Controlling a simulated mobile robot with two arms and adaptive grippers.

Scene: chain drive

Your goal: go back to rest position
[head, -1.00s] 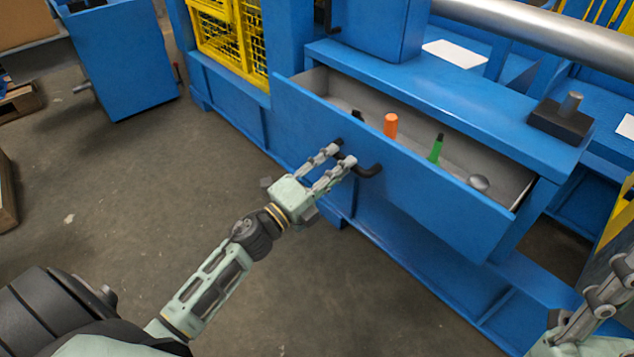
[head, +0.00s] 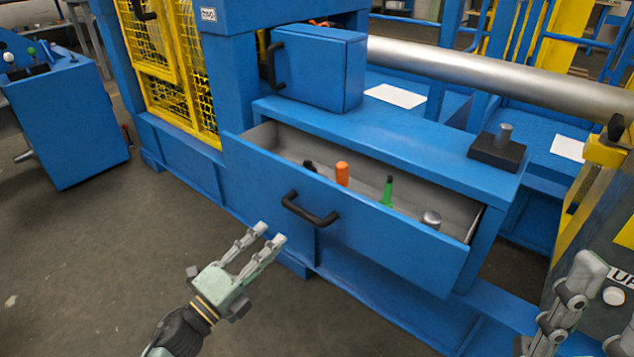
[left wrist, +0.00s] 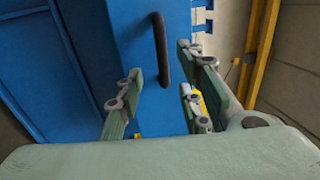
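My left gripper (head: 262,238) is open and empty in the head view, a little short of the black handle (head: 309,210) on the open blue drawer (head: 375,240). In the left wrist view the handle (left wrist: 160,48) shows beyond the spread fingers (left wrist: 160,95), apart from them. The drawer holds an orange-handled tool (head: 342,173), a green-handled tool (head: 387,190) and a round metal piece (head: 430,219). My right gripper (head: 590,300) shows only in part at the lower right edge; its opening cannot be made out.
A blue box with a handle (head: 318,72) stands above the drawer. A black block with a metal peg (head: 497,151) sits on the ledge at right. A blue cabinet (head: 65,125) stands at the left. The floor (head: 110,260) between is clear.

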